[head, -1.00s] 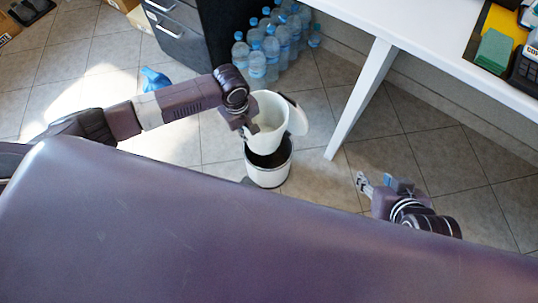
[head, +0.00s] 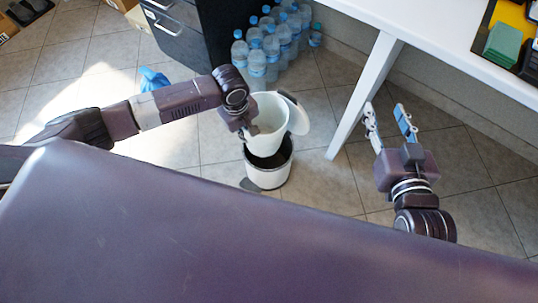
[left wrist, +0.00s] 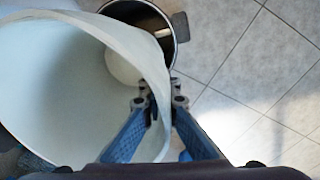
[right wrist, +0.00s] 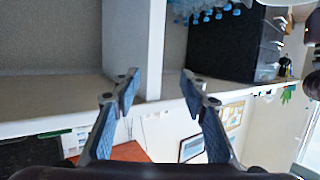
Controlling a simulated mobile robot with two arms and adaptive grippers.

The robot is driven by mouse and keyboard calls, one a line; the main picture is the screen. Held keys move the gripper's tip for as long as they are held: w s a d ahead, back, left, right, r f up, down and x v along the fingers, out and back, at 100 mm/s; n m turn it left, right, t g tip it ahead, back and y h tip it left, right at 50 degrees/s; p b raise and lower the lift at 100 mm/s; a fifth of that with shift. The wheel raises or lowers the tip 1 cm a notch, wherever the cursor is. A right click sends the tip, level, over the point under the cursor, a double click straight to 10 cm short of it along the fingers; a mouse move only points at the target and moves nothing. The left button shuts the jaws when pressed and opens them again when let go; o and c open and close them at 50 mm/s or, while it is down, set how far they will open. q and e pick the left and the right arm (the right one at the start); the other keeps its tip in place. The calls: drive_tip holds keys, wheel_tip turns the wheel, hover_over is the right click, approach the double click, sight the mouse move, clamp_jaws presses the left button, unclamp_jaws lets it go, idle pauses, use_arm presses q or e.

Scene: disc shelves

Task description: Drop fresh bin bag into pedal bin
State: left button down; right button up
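The fresh bin bag (head: 267,118) is white, open-topped and tub-shaped. It hangs above the pedal bin (head: 268,178), its bottom at or just inside the mouth; I cannot tell how deep. The bin is white with a dark rim and dark inside; its raised white lid (head: 295,115) shows behind the bag. My left gripper (head: 250,132) is shut on the bag's near-left rim. The left wrist view shows the bag (left wrist: 60,85) pinched between the left fingertips (left wrist: 162,103), with the bin (left wrist: 176,28) below. My right gripper (head: 386,107) is open and empty, right of the bin.
A white desk (head: 425,32) with its leg (head: 362,95) stands behind and right of the bin. Several water bottles (head: 268,45) stand beside a dark drawer cabinet (head: 185,40). A blue crumpled item (head: 153,79) lies on the floor. Tiles left of the bin are mostly clear.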

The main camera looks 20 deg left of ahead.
use_arm(q)
drive_tip(key=shift+f+b, duration=0.35)
drive_tip(key=shift+b, duration=0.05)
use_arm(e)
drive_tip(key=shift+w+a+r+t+y, duration=0.2)
drive_tip(key=shift+r+t, duration=0.25)
drive_tip(key=shift+r, duration=0.45)
drive_tip(key=shift+w+a+r+t+y, duration=0.1)
drive_tip(key=shift+w+a+r+t, duration=0.1)
drive_tip(key=shift+r+t, duration=0.5)
drive_tip(key=shift+w+a+r+t+y, duration=0.1)
drive_tip(key=shift+w+r+t, duration=0.15)
drive_tip(key=shift+r, duration=0.8)
use_arm(q)
drive_tip(key=c, duration=2.7)
unclamp_jaws()
drive_tip(key=o, duration=0.6)
drive_tip(key=r, duration=1.2)
drive_tip(key=shift+s+a, duration=0.3)
drive_tip(key=shift+s, duration=0.1)
